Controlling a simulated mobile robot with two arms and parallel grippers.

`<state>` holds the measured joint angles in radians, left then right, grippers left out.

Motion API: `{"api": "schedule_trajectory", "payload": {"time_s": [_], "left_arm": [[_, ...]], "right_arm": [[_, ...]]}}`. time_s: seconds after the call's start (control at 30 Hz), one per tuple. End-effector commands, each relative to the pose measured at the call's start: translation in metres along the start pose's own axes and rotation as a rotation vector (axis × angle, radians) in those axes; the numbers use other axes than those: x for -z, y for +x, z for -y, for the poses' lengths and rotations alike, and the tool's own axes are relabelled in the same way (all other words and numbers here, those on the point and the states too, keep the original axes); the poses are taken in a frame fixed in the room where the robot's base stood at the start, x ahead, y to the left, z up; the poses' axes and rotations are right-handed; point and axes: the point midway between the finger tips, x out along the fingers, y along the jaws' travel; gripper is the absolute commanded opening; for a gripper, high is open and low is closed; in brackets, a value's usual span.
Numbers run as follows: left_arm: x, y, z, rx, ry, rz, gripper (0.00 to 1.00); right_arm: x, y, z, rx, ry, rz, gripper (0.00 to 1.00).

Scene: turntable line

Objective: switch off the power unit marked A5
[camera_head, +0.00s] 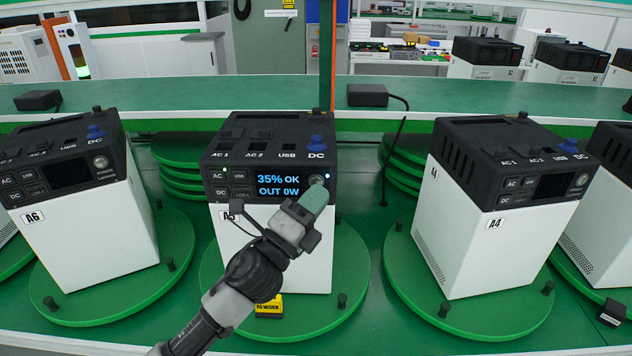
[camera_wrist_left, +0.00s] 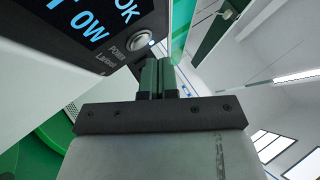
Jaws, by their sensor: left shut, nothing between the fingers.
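The middle power unit (camera_head: 276,250) is a white box with a black top on a green turntable disc. Its label is partly hidden by my arm, leaving an "A" visible. Its screen (camera_head: 278,186) is lit and reads "35% OK, OUT 0W". The round power button (camera_wrist_left: 139,41) has a small light beside it and sits right of the screen. My left gripper (camera_head: 319,190) is shut and empty, its tips close to the button at the panel's right end. In the left wrist view the fingertips (camera_wrist_left: 158,66) are just beside the button; I cannot tell whether they touch.
Unit A6 (camera_head: 90,240) stands left and unit A4 (camera_head: 480,235) right, both with dark screens, on their own green discs (camera_head: 470,325). A yellow tag (camera_head: 268,305) lies at the middle unit's base. A green shelf with black adapters (camera_head: 367,95) runs behind.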

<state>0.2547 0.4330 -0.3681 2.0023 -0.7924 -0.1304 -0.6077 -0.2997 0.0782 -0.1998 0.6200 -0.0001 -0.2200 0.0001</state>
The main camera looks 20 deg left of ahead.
Motion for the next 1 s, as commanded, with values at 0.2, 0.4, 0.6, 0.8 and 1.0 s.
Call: {"api": "schedule_trajectory", "payload": {"time_s": [0.2, 0.4, 0.6, 0.8, 1.0], "left_arm": [[-0.0006, 0.0008, -0.0005, 0.000, 0.000, 0.000, 0.00], [-0.0038, 0.0053, -0.0038, 0.000, 0.000, 0.000, 0.00], [-0.0043, 0.0060, -0.0040, 0.000, 0.000, 0.000, 0.00], [-0.0044, 0.0061, -0.0042, 0.000, 0.000, 0.000, 0.00], [-0.0054, 0.0075, -0.0051, 0.000, 0.000, 0.000, 0.00]], "right_arm": [[-0.0002, 0.0001, -0.0001, 0.000, 0.000, 0.000, 0.73], [-0.0003, 0.0006, -0.0001, 0.000, 0.000, 0.000, 0.73], [-0.0004, 0.0006, -0.0002, 0.000, 0.000, 0.001, 0.73], [-0.0006, 0.0006, -0.0009, -0.001, -0.001, 0.001, 0.73], [-0.0008, 0.0009, -0.0017, -0.002, -0.001, 0.001, 0.73]]}}
